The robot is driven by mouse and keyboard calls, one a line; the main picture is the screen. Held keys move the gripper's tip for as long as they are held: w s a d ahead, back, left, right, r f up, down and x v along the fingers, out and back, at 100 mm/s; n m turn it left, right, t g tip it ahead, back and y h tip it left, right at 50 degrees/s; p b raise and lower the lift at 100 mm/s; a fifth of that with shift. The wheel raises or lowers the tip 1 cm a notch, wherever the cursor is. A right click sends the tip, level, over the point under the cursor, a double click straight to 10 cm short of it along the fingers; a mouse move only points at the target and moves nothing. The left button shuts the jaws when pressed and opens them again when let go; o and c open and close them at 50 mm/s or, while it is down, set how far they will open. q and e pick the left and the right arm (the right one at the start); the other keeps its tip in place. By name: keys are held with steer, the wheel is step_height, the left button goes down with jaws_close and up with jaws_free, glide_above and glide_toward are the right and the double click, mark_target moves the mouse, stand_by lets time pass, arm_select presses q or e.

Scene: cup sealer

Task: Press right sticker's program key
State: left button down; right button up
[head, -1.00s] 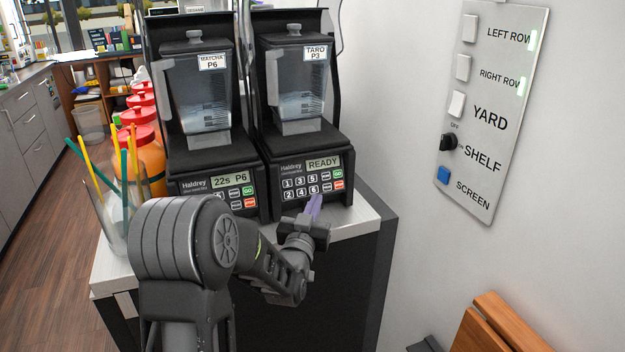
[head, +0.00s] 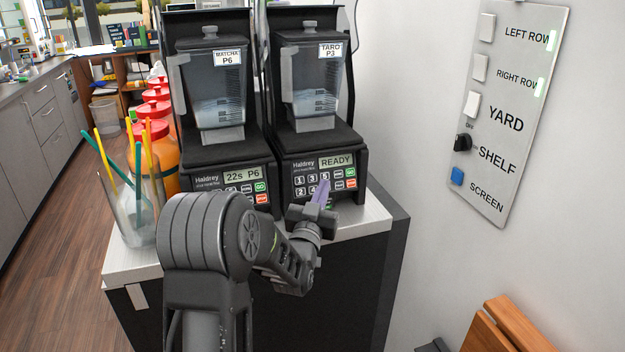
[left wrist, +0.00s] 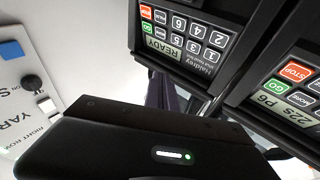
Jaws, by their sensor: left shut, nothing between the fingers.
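The right blender (head: 318,135) carries a white sticker (head: 330,50) reading TARO P3. Its display (head: 337,161) reads READY, and its number keys stand in two rows, 1 3 5 above 2 4 6. Key 3 (head: 312,179) is uncovered in the head view; it also shows in the left wrist view (left wrist: 192,47). My left gripper (head: 323,186) is shut and empty, its purple fingers in front of the lower keypad, hiding key 6 in the head view. Whether they touch the panel I cannot tell. My right gripper is out of view.
The left blender (head: 216,140) stands close beside, with sticker MATCHA P6 and display 22s P6. A glass with straws (head: 137,212) and red-lidded jars (head: 153,130) stand left. A wall switch panel (head: 500,110) is at right. A narrow white counter strip (head: 365,222) is clear.

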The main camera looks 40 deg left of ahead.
mark_target(312, 178)
arm_select(q)
steer(key=w+a+b, duration=0.1)
steer(key=w+a+f, duration=0.1)
steer(key=a, duration=0.1)
steer(key=w+a+f+b, duration=0.1)
steer(key=a, duration=0.1)
steer(key=shift+w+f+b, duration=0.15)
steer(key=shift+w+b, duration=0.05)
steer(key=shift+b, duration=0.1)
stand_by(1.9)
steer(key=shift+w+a+f+b, duration=0.1)
steer(key=shift+w+a+b, duration=0.15)
steer(key=shift+b, duration=0.4)
steer(key=shift+a, duration=0.1)
